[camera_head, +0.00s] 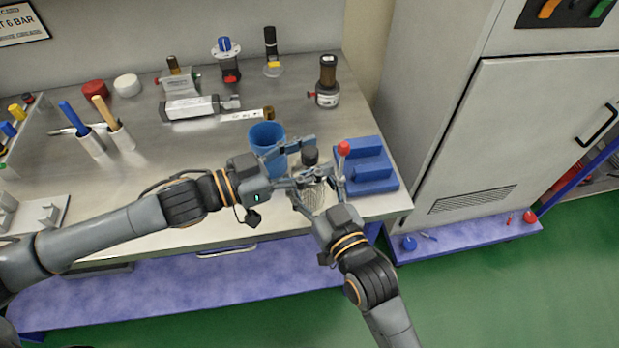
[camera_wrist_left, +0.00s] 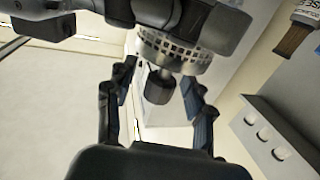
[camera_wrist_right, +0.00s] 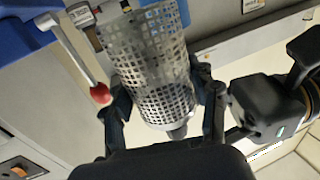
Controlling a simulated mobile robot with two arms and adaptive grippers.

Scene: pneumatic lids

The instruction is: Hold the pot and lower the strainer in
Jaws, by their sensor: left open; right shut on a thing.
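The strainer (camera_head: 313,194) is a perforated metal cylinder. My right gripper (camera_head: 317,181) is shut on it above the bench's front edge. In the right wrist view the strainer (camera_wrist_right: 155,62) sits tilted between the fingers. A blue cup-like pot (camera_head: 263,135) stands on the bench just behind my left gripper (camera_head: 306,161), its lower part partly hidden. The left gripper is open beside the strainer. In the left wrist view a dark cap (camera_wrist_left: 158,87) shows between its fingers, with the strainer (camera_wrist_left: 172,52) beyond them; whether they touch I cannot tell.
A blue stepped block (camera_head: 366,170) and a red-balled lever (camera_head: 344,148) stand close right of the grippers. Bottles, fittings and tools sit along the back and left of the bench (camera_head: 230,150). A grey cabinet (camera_head: 480,130) stands to the right. The front middle-left bench is mostly clear.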

